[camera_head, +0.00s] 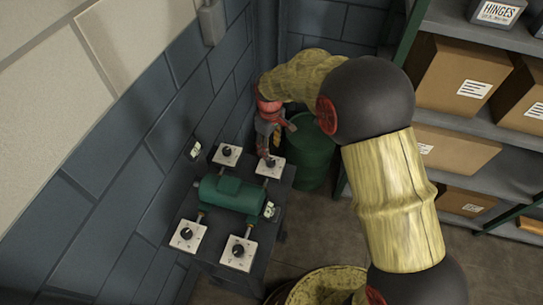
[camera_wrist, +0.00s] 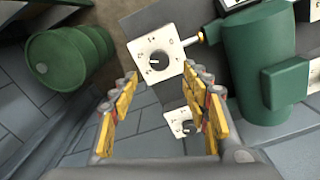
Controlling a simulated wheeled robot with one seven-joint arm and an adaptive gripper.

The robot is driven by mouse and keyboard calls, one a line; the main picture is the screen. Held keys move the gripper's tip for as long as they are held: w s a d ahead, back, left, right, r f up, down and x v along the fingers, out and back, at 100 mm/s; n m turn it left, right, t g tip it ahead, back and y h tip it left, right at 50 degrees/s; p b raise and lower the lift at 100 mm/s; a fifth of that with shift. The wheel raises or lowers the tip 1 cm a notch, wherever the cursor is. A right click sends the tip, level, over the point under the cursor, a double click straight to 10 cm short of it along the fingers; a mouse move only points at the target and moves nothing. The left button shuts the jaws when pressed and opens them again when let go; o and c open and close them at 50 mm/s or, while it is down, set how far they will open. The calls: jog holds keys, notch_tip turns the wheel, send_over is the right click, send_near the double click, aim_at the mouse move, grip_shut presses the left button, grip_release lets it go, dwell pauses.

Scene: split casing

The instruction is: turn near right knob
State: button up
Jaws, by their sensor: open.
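The near right knob (camera_head: 238,250) is a black dial on a white square plate at the near right corner of the dark table, in the head view. Nothing covers it there. My gripper (camera_head: 268,157) is well beyond it, at the far right knob (camera_head: 271,163), partly hiding that one. In the wrist view the open fingers (camera_wrist: 160,78) point toward a black knob (camera_wrist: 159,60) on a white, numbered plate, which looks like the far right one. Nothing is between the fingers. Contact cannot be told. The green casing (camera_head: 229,193) lies between the knobs.
The far left knob (camera_head: 227,151) and near left knob (camera_head: 186,233) sit on their own plates. A green drum (camera_head: 311,152) stands behind the table. A blue-grey wall (camera_head: 130,165) borders the left. Shelves with cardboard boxes (camera_head: 457,78) stand right. Floor shows at the right.

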aim_at(271, 161)
notch_tip(271, 161, down, 8)
jog(key=shift+r+b, duration=0.1)
jog(key=shift+b, duration=0.35)
jog(key=shift+d, duration=0.1)
jog(key=c, duration=0.4)
jog(key=c, duration=0.7)
jog(key=shift+c, duration=0.3)
